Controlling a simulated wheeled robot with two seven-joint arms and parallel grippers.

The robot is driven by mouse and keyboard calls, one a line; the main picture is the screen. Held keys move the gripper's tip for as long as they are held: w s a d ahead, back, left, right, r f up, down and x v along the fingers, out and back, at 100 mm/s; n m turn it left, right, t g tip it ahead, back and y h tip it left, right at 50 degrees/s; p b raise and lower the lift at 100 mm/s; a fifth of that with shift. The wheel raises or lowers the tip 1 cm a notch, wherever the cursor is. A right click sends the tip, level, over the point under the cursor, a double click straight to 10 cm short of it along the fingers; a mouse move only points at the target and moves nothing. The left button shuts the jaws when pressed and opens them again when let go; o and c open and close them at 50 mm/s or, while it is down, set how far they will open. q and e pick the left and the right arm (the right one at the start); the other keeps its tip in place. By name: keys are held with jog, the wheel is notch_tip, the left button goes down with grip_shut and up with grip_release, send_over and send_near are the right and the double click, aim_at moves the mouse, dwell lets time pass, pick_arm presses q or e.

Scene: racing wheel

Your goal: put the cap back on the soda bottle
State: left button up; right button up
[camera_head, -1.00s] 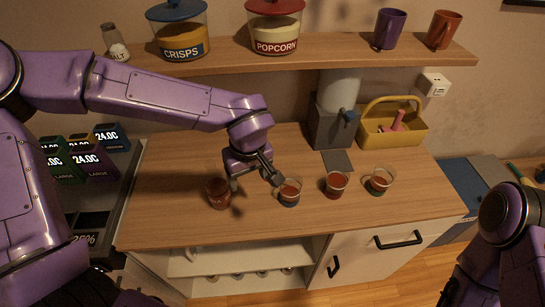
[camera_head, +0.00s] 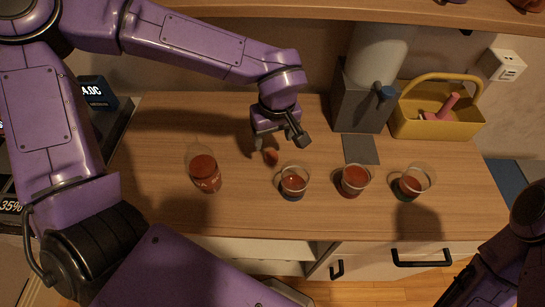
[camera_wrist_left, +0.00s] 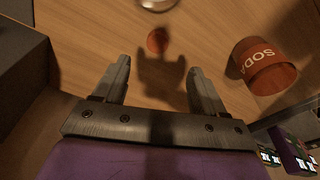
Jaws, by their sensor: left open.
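The soda bottle (camera_head: 205,172) stands on the wooden counter, left of the cups. It has a clear upper part and a red body; its red "SODA" label (camera_wrist_left: 268,66) shows at the right of the left wrist view. A small red disc, which looks like the cap (camera_head: 271,157), lies on the counter between the bottle and the nearest cup. It also shows in the left wrist view (camera_wrist_left: 158,40). My left gripper (camera_head: 277,141) is open and empty above the counter by the cap. In the left wrist view the cap is just beyond the fingertips (camera_wrist_left: 159,66), apart from them.
Three cups of red drink, a left one (camera_head: 294,183), a middle one (camera_head: 354,179) and a right one (camera_head: 413,182), stand in a row. Behind them are a grey dispenser (camera_head: 358,98) and a yellow caddy (camera_head: 430,128). A shelf (camera_head: 400,14) crosses overhead. The counter's left part is clear.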

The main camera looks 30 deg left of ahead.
pick_arm(q)
send_over(271, 156)
jog(key=s+d, duration=0.1)
notch_tip(271, 156, down, 5)
jog(key=shift+s+d+r, duration=0.1)
jog(key=shift+r, duration=0.05)
jog(key=shift+f, duration=0.35)
jog(key=f, duration=0.3)
jog(key=w+a+f, duration=0.1)
jog(key=f, duration=0.1)
jog(key=shift+w+p, duration=0.1)
jog(key=shift+p, duration=0.3)
